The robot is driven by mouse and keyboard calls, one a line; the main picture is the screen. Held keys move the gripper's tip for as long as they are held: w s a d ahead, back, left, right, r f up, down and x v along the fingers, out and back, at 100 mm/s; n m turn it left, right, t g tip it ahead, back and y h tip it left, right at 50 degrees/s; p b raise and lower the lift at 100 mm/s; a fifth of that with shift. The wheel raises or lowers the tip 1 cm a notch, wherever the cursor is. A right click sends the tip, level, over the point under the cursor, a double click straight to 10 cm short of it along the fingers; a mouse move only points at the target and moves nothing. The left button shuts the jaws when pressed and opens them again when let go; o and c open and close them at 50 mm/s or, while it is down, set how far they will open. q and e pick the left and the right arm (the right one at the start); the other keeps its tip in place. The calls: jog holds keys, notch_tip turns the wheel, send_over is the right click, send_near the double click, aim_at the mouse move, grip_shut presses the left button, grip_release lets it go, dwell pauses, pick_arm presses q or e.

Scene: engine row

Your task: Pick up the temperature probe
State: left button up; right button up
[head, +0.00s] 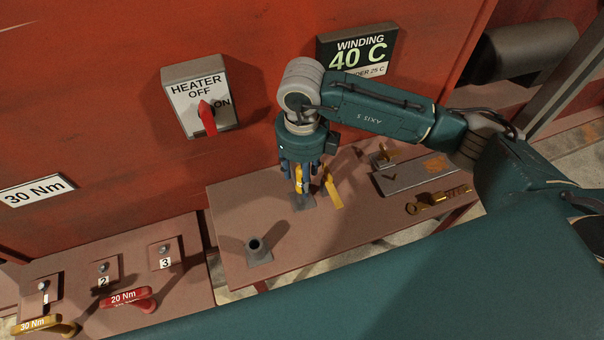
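A yellow upright piece (299,181), which looks like the temperature probe, stands over a small grey base (304,203) on the brown bench. My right gripper (300,178) points down from above with its fingers around the upper part of this piece. The fingers hide much of it, and I cannot tell whether they press on it. A second yellow strip (333,188) shows just right of the fingers; I cannot tell if it belongs to the same thing. My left gripper is not in view.
An empty grey tube holder (258,250) stands on the brown bench (232,212). A grey plate (412,178) and a brass tool (436,202) lie at right. A heater switch box (198,99) and a 40 C display (357,54) are on the red wall.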

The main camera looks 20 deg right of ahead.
jog(key=shift+f, duration=1.3)
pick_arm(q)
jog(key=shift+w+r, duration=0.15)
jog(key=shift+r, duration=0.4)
pick_arm(e)
grip_shut()
jog(key=shift+r, duration=0.1)
